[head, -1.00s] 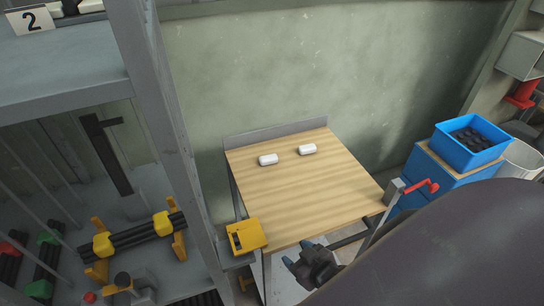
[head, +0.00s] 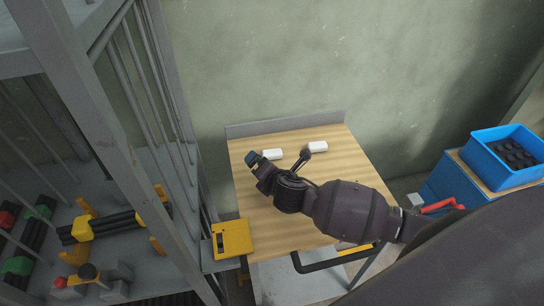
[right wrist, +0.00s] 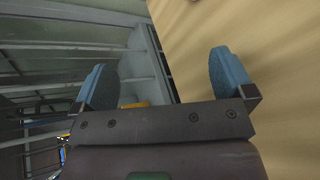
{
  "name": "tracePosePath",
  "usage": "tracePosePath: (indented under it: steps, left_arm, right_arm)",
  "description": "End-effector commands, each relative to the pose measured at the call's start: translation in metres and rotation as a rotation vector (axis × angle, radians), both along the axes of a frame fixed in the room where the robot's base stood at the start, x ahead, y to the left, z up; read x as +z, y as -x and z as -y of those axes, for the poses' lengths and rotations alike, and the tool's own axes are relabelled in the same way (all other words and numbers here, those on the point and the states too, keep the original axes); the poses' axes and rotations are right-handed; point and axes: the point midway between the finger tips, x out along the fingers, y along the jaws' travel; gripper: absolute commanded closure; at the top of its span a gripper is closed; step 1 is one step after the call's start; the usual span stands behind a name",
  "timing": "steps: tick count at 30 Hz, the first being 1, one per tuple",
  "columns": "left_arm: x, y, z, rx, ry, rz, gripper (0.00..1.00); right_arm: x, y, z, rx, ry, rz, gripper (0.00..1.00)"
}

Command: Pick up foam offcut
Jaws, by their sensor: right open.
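Two small white blocks, which look like foam offcuts, lie apart on the wooden table top: a left block (head: 272,154) and a right block (head: 318,147). My right gripper (head: 258,163) is over the table, close to the near-left side of the left block, and holds nothing. Its two blue fingers stand wide apart in the right wrist view (right wrist: 163,80), with the table edge and the grey frame beyond. Neither white block shows clearly there. I cannot tell its height above the table. My left gripper is out of view.
The table (head: 330,190) has a raised grey back edge (head: 290,123) against the wall. A yellow box (head: 232,238) sits at its front left corner. A grey rack (head: 100,120) stands on the left. A blue bin (head: 510,158) with dark pieces stands on the right.

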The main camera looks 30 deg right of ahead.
Motion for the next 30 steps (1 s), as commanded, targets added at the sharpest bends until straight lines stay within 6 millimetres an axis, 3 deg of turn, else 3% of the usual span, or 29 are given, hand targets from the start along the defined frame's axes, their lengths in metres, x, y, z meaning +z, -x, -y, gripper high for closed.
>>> tracePosePath:
  steps: [6,12,17,30]
  left_arm:
    - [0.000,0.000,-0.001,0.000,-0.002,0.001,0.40]
    - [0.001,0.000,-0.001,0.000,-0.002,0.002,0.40]
    - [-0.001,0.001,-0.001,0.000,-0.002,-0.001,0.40]
    - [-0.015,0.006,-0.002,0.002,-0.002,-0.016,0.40]
  right_arm:
    - [-0.009,0.002,0.028,0.069,0.539,-0.059,0.00]
    - [-0.011,0.005,0.040,0.112,0.803,-0.117,0.00]
    - [-0.013,0.002,0.044,0.131,0.871,-0.136,0.00]
    - [-0.033,-0.042,0.058,0.134,0.874,-0.136,0.00]
